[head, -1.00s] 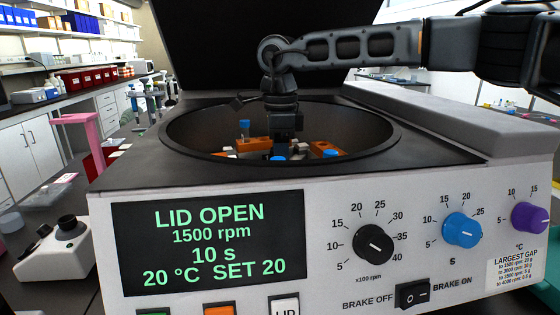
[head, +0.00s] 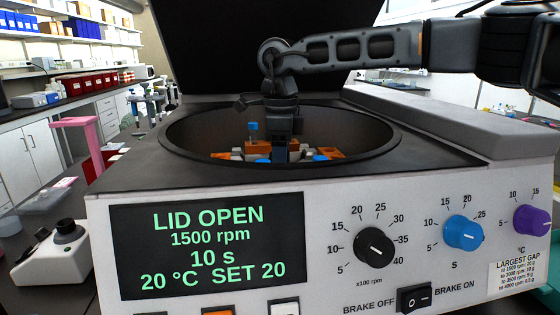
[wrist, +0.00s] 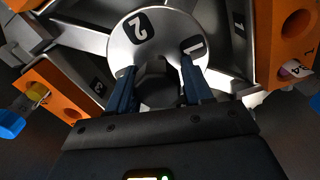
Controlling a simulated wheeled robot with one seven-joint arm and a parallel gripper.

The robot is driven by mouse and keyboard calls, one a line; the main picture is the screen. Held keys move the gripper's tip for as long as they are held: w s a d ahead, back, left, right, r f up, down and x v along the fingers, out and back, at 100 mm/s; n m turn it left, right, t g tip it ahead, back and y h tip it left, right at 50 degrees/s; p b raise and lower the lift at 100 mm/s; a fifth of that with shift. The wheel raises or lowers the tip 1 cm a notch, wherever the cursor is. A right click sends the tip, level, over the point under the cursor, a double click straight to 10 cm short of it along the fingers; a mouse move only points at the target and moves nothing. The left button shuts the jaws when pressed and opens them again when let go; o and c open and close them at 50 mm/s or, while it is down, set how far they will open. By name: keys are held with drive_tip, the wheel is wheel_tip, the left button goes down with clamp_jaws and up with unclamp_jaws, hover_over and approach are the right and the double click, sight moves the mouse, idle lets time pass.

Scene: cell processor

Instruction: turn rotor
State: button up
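The rotor (wrist: 168,25) sits in the centrifuge bowl, with a round pale hub plate marked 2 and 1. Orange buckets hang around it, one at the left (wrist: 38,80) with a yellow-capped and a blue-capped tube, one at the right (wrist: 292,35) marked 4. My gripper (wrist: 160,82) points down into the bowl, its two blue fingers apart on either side of the grey central hub. I see no clear contact between fingers and hub. In the head view my gripper (head: 280,150) hides the rotor's middle; an orange bucket (head: 258,147) with a blue-capped tube shows behind it.
The dark bowl wall (head: 350,130) surrounds my gripper closely. The raised lid (head: 260,40) stands behind. The front panel has a display (head: 208,245) reading LID OPEN, 1500 rpm, 10 s, plus knobs and a brake switch (head: 413,298).

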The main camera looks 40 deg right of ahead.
drive_tip(key=o, duration=0.3)
drive_tip(key=shift+r+b, duration=0.4)
drive_tip(key=shift+r, duration=3.45)
